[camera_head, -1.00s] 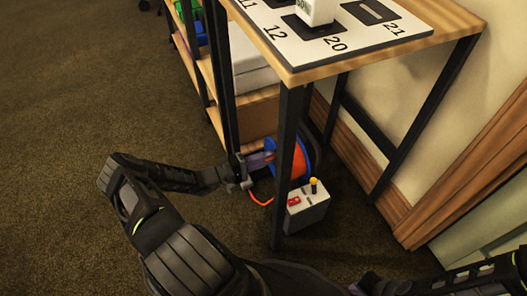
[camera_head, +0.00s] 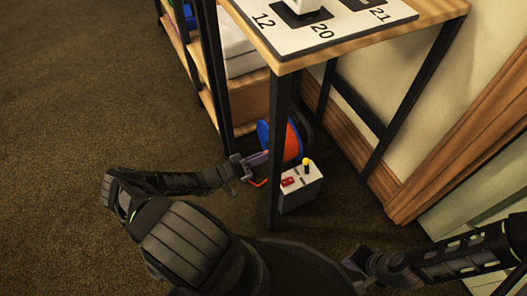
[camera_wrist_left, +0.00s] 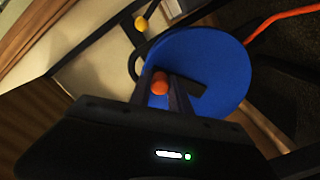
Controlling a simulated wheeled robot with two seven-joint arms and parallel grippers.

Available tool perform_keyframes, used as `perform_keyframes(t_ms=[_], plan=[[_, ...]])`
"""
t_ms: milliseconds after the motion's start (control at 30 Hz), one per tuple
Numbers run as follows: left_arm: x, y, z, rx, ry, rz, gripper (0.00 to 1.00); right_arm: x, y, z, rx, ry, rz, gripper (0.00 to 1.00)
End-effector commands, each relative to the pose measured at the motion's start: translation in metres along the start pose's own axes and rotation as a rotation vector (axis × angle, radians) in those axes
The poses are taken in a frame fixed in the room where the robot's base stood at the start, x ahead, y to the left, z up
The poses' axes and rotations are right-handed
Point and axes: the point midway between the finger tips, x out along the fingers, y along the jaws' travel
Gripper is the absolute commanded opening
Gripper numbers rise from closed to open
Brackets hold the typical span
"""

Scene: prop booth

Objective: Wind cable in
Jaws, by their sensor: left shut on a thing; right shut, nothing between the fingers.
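A cable reel with a blue side disc and orange cable (camera_head: 292,143) stands on the floor under the table, partly behind a black table leg. My left gripper (camera_head: 258,159) reaches it from the left. In the left wrist view its fingers are shut on an orange knob (camera_wrist_left: 159,84) in front of the blue disc (camera_wrist_left: 212,70). A short length of orange cable (camera_head: 258,184) shows near the gripper and runs off top right in the wrist view (camera_wrist_left: 282,20). My right gripper (camera_head: 361,264) is shut and empty at the lower right, away from the reel.
A grey box (camera_head: 302,190) with a red switch and a yellow-topped lever (camera_head: 306,162) stands beside the reel. The table leg (camera_head: 273,170) stands close to my left gripper. Shelves (camera_head: 247,66) stand behind; open carpet lies to the left.

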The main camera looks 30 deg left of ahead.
Motion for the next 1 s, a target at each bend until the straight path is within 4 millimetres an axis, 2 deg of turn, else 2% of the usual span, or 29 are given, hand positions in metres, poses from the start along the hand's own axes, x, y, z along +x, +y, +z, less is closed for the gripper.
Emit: perform_keyframes(t_ms=[567, 600, 833, 1000], plan=[[-0.0007, -0.0014, 0.0049, 0.045, -0.003, -0.002, 0.0, -0.0002, -0.0002, 0.0002, 0.0, -0.001, 0.0, 0.0], [-0.0007, -0.0014, 0.005, 0.044, -0.003, -0.002, 0.26, -0.0002, -0.0002, 0.0002, 0.0, 0.0, 0.0, 0.0], [-0.0003, -0.0011, 0.0039, 0.044, -0.001, -0.001, 0.45, -0.0002, -0.0002, 0.0002, 0.0, 0.0, 0.0, 0.0], [-0.0002, -0.001, 0.0035, 0.044, -0.001, -0.001, 0.45, -0.0003, -0.0002, 0.0001, 0.0, 0.0, 0.0, 0.0]])
